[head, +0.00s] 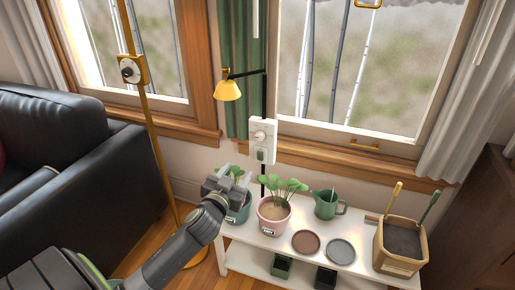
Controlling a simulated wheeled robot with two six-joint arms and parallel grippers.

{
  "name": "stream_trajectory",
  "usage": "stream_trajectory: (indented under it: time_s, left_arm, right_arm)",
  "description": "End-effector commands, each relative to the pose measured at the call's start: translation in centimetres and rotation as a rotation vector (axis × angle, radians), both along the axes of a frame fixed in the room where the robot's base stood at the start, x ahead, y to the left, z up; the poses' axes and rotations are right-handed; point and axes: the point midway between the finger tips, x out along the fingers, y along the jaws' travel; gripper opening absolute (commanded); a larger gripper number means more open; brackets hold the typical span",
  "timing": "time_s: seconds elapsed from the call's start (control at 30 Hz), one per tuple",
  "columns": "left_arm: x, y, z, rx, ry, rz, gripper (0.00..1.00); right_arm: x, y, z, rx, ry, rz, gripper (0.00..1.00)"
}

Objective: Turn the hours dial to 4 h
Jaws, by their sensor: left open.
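Markings on both are too small to read, so I cannot tell which is the hours dial or where either points. My left gripper (229,176) is open, below and left of the white box, in front of a potted plant and apart from both dials. My right gripper is out of view.
A white shelf table (292,262) holds a teal pot (238,214), a pink pot (273,218), a green watering can (329,205), two saucers and a wooden tool box (399,260). A yellow lamp (228,90) hangs above left. A black sofa (120,165) stands at left.

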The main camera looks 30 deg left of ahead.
Motion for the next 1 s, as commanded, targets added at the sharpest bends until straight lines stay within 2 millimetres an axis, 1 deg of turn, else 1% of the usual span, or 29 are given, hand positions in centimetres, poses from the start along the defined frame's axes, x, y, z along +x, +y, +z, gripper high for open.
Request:
stream_trajectory:
  time_s: [0.03,0.13,0.23,0.7,0.9,1.0]
  left_arm:
    - [0.1,-0.1,0.4,0.002,-0.014,-0.003,0.52]
    - [0.7,0.0,0.9,0.002,-0.022,-0.004,0.52]
    - [2.0,0.3,0.9,0.001,-0.021,-0.004,0.52]
    - [10.7,2.4,0.8,0.002,-0.019,-0.003,0.52]
    - [13.8,3.1,0.8,0.0,-0.019,-0.004,0.52]
    - [15.0,3.4,0.7,0.0,-0.018,-0.003,0.52]
  right_arm:
    - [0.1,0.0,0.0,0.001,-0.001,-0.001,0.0]
    - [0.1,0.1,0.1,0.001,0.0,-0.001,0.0]
    - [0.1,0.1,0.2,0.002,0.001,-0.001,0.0]
    - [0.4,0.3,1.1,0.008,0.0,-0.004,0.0]
    - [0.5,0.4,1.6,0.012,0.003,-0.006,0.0]
    - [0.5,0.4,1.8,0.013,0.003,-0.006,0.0]
